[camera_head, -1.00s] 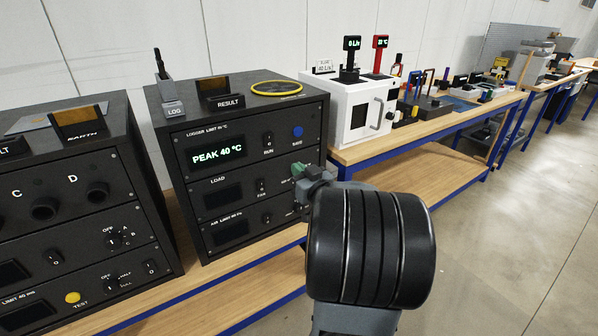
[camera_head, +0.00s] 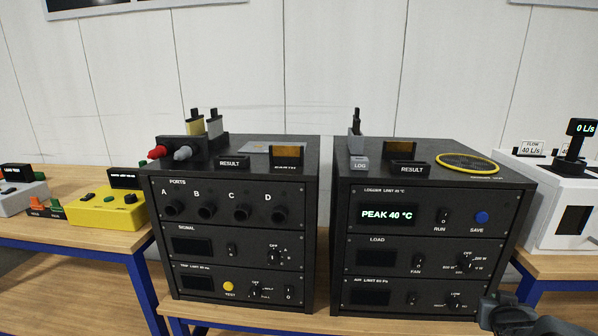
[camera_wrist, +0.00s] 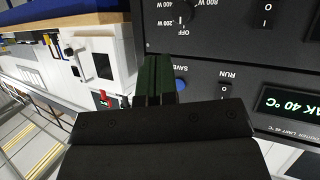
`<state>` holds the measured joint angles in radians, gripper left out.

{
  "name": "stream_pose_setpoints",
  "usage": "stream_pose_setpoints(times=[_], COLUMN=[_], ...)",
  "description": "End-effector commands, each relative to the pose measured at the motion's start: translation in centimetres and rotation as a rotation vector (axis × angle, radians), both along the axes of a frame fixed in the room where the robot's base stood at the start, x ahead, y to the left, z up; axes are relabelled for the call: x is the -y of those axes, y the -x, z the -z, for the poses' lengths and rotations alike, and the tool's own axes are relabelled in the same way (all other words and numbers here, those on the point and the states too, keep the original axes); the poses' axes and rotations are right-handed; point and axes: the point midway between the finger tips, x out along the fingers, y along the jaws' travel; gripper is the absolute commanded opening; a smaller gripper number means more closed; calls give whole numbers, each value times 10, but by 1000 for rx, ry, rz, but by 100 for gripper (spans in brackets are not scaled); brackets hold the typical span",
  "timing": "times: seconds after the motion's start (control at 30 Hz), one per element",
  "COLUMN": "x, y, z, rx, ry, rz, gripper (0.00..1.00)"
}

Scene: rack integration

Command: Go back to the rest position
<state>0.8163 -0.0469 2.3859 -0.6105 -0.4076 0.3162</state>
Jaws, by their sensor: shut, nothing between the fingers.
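My gripper shows in the wrist view with its dark green fingers (camera_wrist: 155,80) together and nothing between them. The view is turned over, and the fingers lie in front of the logger rack's dark front panel. In the head view only a grey part of my arm shows at the bottom right corner, low in front of the right rack (camera_head: 430,185). That rack's screen (camera_head: 388,214) reads "PEAK 40 °C", with a blue SAVE button (camera_head: 481,217) to its right. The fingertips cannot be made out in the head view.
A left rack (camera_head: 235,180) has ports A to D and a yellow TEST button (camera_head: 228,286). A yellow box (camera_head: 105,205) stands left of it on the table. A white unit (camera_head: 565,200) stands at the far right. A yellow ring (camera_head: 467,163) lies on the right rack.

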Motion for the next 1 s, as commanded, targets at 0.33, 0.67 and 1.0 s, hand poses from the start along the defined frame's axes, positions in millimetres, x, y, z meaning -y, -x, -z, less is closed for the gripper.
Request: stream_pose_setpoints(times=[0.33, 0.67, 1.0], x=[-131, -278, -301], y=[59, 93, 92], z=[-4, -69, -85], rx=[-623, -799, -781], ry=[-301, -389, -336], rz=[28, -328, -430], gripper=[0, 0, 0])
